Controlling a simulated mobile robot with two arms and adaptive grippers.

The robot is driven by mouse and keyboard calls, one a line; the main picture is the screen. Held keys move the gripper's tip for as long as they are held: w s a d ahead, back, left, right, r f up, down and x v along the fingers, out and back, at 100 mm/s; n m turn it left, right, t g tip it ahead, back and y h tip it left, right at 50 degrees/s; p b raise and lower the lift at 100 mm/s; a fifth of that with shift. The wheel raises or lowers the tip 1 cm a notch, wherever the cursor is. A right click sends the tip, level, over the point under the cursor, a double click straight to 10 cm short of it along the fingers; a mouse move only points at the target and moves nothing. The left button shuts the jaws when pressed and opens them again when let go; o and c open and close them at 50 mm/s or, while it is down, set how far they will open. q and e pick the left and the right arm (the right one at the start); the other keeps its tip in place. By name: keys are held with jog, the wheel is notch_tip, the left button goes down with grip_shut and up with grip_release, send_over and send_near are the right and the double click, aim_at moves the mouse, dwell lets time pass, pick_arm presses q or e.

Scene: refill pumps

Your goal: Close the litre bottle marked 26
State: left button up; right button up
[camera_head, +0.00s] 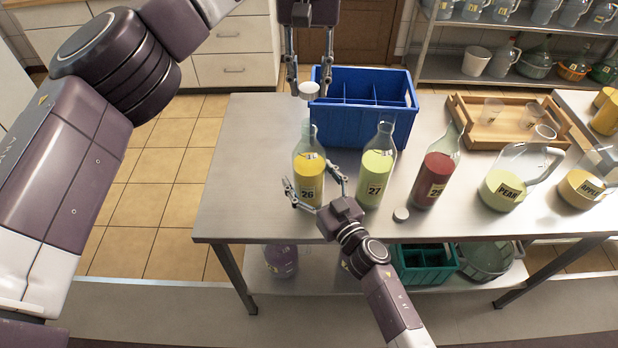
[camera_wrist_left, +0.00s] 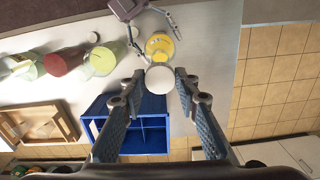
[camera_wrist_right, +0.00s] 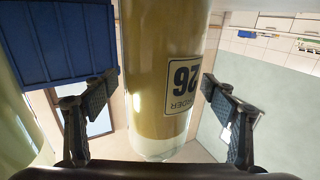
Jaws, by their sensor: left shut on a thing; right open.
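The litre bottle marked 26 (camera_head: 308,174) stands upright on the steel table, filled with yellow liquid. Its clear neck carries no cap. A white cap (camera_head: 309,90) is held in my left gripper (camera_head: 308,88) above the bottle's neck. The cap (camera_wrist_left: 160,79) and the yellow bottle (camera_wrist_left: 160,46) also show in the left wrist view. My right gripper (camera_head: 318,192) is open low at the bottle, one finger on either side. In the right wrist view the bottle (camera_wrist_right: 165,70) stands between the open fingers, with a gap visible on each side.
A bottle marked 27 (camera_head: 375,178) stands close on the right, then a red-filled bottle (camera_head: 435,176). Another white cap (camera_head: 401,214) lies near the front edge. A blue divided crate (camera_head: 350,127) is just behind. Jugs and a wooden tray (camera_head: 480,135) are farther right. The table's left end is clear.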

jog(key=shift+c, duration=0.6)
jog(key=c, duration=1.7)
pick_arm(q)
jog(key=shift+f, duration=2.5)
jog(key=shift+f, duration=0.85)
jog(key=shift+f, duration=0.55)
